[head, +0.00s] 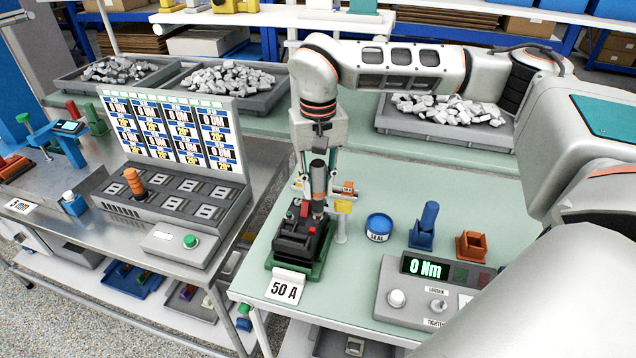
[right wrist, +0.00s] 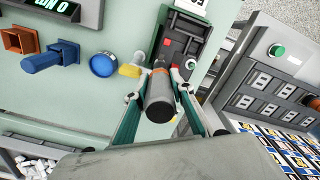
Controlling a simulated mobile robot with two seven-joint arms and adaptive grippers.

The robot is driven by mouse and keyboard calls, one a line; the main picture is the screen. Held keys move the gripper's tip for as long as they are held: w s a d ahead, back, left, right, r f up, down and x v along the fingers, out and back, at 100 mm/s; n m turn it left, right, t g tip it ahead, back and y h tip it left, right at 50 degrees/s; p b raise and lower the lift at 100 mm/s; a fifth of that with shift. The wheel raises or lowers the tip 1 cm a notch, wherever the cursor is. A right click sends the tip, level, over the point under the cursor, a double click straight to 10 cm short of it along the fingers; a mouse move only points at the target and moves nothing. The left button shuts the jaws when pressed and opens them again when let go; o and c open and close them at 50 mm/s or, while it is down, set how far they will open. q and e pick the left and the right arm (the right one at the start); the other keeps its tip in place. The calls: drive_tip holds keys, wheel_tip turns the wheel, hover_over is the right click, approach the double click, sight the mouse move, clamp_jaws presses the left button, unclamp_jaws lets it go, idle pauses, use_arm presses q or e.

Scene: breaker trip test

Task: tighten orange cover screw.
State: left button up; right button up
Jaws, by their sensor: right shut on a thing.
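My right gripper (head: 318,184) is shut on a dark grey, upright cylindrical driver (head: 318,176). The driver stands over the right side of a black and dark grey breaker (head: 291,243) in a green holder, labelled 50 A. In the right wrist view my right gripper (right wrist: 160,92) has its fingers on both sides of the driver (right wrist: 161,104), and the breaker (right wrist: 181,45) lies just beyond. The driver's tip and the orange cover screw are hidden or too small to make out; I cannot tell if they touch. My left gripper is not in view.
A control box (head: 429,291) reading 0 Nm stands at the front right. A blue SEAL tin (head: 379,227), a blue holder (head: 424,226) and an orange holder (head: 472,246) stand right of the breaker. A test panel (head: 172,205) stands on the left table.

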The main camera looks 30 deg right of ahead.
sight(318, 164)
drive_tip(key=shift+f, duration=0.7)
idle(1.6)
idle(1.0)
drive_tip(key=shift+r, duration=3)
